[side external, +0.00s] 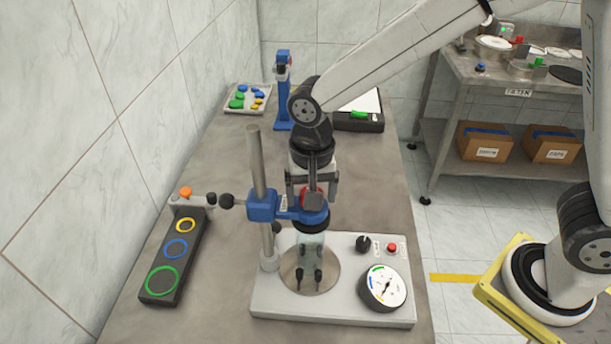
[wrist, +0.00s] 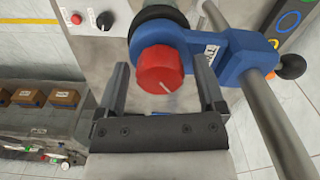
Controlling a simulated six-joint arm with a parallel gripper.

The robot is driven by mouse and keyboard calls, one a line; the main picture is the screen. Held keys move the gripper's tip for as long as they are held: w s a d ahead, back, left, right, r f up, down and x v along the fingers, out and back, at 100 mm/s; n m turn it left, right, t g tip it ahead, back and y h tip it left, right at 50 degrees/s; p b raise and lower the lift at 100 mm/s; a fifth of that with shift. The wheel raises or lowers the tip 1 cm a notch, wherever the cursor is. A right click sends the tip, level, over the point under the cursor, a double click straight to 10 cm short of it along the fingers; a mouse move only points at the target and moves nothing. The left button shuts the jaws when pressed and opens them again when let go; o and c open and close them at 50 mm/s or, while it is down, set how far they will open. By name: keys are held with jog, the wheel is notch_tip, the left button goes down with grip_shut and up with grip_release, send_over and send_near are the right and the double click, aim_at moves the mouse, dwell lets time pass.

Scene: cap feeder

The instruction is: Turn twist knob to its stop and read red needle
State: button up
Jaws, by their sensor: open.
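The twist knob (wrist: 160,69) is red with a pale line on its top, mounted on the blue clamp head (wrist: 240,55). In the wrist view my gripper (wrist: 160,75) is open, with one finger on each side of the knob and visible gaps. In the side view my gripper (side external: 312,190) points down over the blue head (side external: 264,205), and the red knob (side external: 309,198) is partly hidden behind it. The round white dial (side external: 383,288) sits at the front right of the light base (side external: 335,308). Its needle is too small to read.
A steel post (side external: 258,170) rises beside the head, with a black ball handle (side external: 226,201) to the left. A dark block with coloured rings (side external: 174,258) lies left. A black knob (side external: 363,243) and red button (side external: 392,247) are on the base. Bare table (side external: 215,165) lies behind.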

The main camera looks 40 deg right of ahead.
grip_shut()
jog(key=shift+m, duration=2.3)
jog(key=shift+o, duration=0.8)
grip_release()
jog(key=shift+r, duration=3.5)
jog(key=shift+d, duration=0.1)
